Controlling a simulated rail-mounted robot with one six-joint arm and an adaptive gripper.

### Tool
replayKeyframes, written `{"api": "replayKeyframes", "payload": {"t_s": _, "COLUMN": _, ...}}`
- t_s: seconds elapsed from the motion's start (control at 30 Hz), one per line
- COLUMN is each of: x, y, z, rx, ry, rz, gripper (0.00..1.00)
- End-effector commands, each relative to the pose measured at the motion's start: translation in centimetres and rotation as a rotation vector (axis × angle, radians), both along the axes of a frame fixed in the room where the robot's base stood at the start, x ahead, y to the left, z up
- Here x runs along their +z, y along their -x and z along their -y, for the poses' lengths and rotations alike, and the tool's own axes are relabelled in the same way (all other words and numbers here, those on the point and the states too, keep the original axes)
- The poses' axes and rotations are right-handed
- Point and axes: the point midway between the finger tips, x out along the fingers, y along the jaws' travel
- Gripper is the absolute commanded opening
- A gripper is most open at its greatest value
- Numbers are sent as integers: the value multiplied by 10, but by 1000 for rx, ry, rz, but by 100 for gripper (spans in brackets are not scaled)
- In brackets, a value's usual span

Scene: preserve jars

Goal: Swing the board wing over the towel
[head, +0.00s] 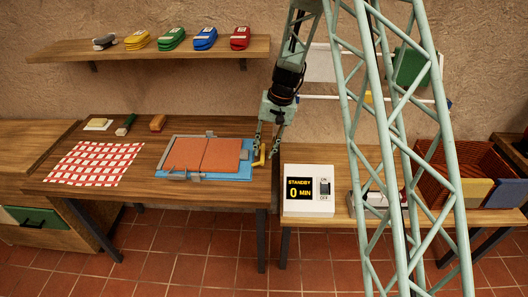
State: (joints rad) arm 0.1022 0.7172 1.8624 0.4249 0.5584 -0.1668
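A folding board with two flat orange-brown panels, the left panel (184,154) and the right panel (222,155), lies on the wooden table. Blue cloth (235,174), which looks like the towel, shows around the panels' edges; how much lies under them is hidden. Grey pieces sit along the board's edges. A small yellow handle-like piece (259,160) is at the board's right edge. My gripper (266,151) points down at that edge, close to the yellow piece. Its fingers are apart; contact with the piece cannot be told.
A red-and-white checked cloth (95,164) lies left of the board. A white box with a timer display (301,190) stands to the right, near my gripper. Folded colored cloths (205,39) sit on the wall shelf. A crate (483,168) is at far right.

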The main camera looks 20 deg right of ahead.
Motion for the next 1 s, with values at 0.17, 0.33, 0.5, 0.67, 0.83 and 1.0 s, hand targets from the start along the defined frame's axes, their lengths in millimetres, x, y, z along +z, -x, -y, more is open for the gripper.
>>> {"api": "replayKeyframes", "payload": {"t_s": 0.17, "x": -5, "y": 0, "z": -1, "rx": 0, "ry": 0, "rz": -1, "gripper": 24}}
{"api": "replayKeyframes", "payload": {"t_s": 0.33, "x": -6, "y": 0, "z": -1, "rx": 0, "ry": 0, "rz": -1, "gripper": 24}}
{"api": "replayKeyframes", "payload": {"t_s": 0.5, "x": -5, "y": 0, "z": -1, "rx": 0, "ry": 0, "rz": -1, "gripper": 18}}
{"api": "replayKeyframes", "payload": {"t_s": 0.67, "x": -5, "y": 0, "z": -1, "rx": 0, "ry": 0, "rz": 0, "gripper": 4}}
{"api": "replayKeyframes", "payload": {"t_s": 0.83, "x": -5, "y": 0, "z": -1, "rx": 0, "ry": 0, "rz": 0, "gripper": 0}}
{"api": "replayKeyframes", "payload": {"t_s": 1.0, "x": -4, "y": 0, "z": -1, "rx": 0, "ry": 0, "rz": 0, "gripper": 0}}
